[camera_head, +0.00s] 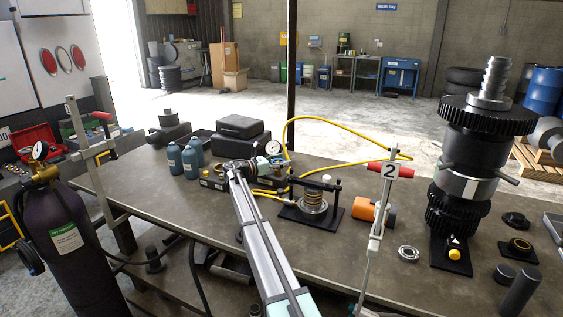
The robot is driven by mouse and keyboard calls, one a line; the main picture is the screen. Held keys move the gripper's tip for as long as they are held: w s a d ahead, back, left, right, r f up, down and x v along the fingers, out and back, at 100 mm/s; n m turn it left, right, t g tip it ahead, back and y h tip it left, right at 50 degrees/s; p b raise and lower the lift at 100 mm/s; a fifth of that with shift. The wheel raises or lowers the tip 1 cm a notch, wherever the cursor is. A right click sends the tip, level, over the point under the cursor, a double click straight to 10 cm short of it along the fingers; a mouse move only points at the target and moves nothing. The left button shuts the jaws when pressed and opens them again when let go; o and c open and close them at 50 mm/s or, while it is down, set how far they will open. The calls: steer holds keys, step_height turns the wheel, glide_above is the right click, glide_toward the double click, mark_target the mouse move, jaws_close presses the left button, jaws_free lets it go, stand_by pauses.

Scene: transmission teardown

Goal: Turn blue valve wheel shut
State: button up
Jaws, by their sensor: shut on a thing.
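My arm reaches from the bottom middle to the bench, and my gripper (246,169) is down at the small hydraulic pump unit (212,184) with yellow hoses. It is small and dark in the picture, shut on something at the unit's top. The blue valve wheel is not clearly visible; the gripper and arm end cover the spot where it seems to be held. I cannot tell how far the wheel is turned. A round white gauge (272,148) stands upright just right of my gripper.
Blue bottles (174,159) and black cases (240,127) are behind. A tall gear stack (468,185) stands right, a gas cylinder (65,245) left. Yellow hose (335,121) arches over the bench.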

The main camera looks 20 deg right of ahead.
steer(key=o, duration=1.1)
steer(key=shift+d, duration=0.1)
steer(key=a, duration=1.2)
steer(key=shift+s, duration=0.4)
